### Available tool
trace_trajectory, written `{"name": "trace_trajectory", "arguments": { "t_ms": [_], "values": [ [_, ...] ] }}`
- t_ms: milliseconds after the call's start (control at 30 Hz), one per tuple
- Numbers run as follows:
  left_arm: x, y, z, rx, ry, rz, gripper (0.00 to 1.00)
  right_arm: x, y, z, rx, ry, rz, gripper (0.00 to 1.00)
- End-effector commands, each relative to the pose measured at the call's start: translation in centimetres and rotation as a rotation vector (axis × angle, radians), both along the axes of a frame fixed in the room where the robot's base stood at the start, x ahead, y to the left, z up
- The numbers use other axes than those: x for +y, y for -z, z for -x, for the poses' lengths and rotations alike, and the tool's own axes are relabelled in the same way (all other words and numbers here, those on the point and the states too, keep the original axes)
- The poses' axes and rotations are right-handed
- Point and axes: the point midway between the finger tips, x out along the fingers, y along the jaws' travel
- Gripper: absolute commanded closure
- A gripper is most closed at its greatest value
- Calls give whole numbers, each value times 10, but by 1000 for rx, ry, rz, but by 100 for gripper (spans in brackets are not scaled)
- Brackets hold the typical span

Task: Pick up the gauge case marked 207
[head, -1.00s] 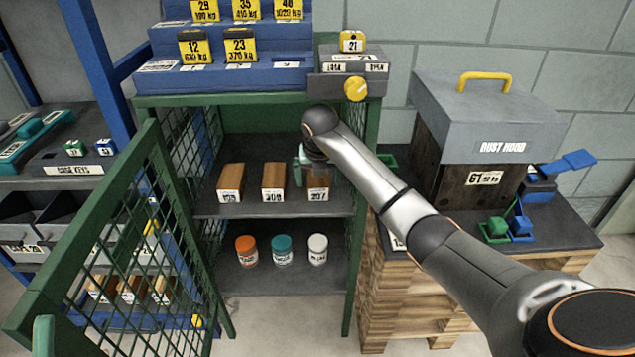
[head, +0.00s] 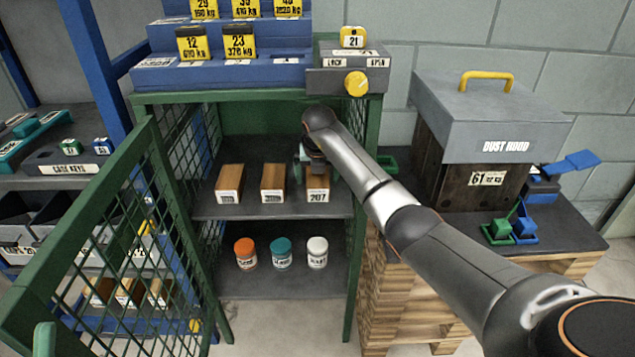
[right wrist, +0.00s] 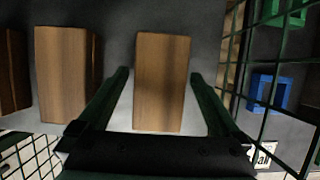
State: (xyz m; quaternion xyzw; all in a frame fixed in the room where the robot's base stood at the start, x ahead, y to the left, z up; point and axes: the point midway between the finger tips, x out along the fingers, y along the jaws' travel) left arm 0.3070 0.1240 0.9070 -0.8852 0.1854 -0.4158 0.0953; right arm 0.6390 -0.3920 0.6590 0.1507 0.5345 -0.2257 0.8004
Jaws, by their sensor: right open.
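The gauge case marked 207 (head: 318,191) is a brown wooden block with a white label. It stands on the cabinet's upper shelf, rightmost of three similar cases. My right gripper (head: 312,165) is over its back part in the head view, partly hidden by my own arm. In the right wrist view the open gripper (right wrist: 158,76) has one finger on each side of the case (right wrist: 160,95), with a gap on both sides.
Two more cases (head: 230,182) (head: 273,182) stand to the left on the shelf (head: 205,207). Orange, teal and white jars sit below. The green mesh door (head: 125,215) stands open at left. Mesh at the cabinet's right side (right wrist: 285,60) is close to the right finger.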

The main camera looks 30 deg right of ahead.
Motion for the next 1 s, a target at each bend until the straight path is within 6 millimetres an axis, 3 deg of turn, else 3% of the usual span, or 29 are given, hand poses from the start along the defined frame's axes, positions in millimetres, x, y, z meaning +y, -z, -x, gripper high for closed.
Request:
{"name": "trace_trajectory", "arguments": {
  "t_ms": [700,1000],
  "values": [
    [1,-1,-1,3,-6,-5,14,0,5,0,1,1,0,1],
    [1,-1,-1,3,-6,-5,14,0,5,0,1,0,-1,35]
  ]
}}
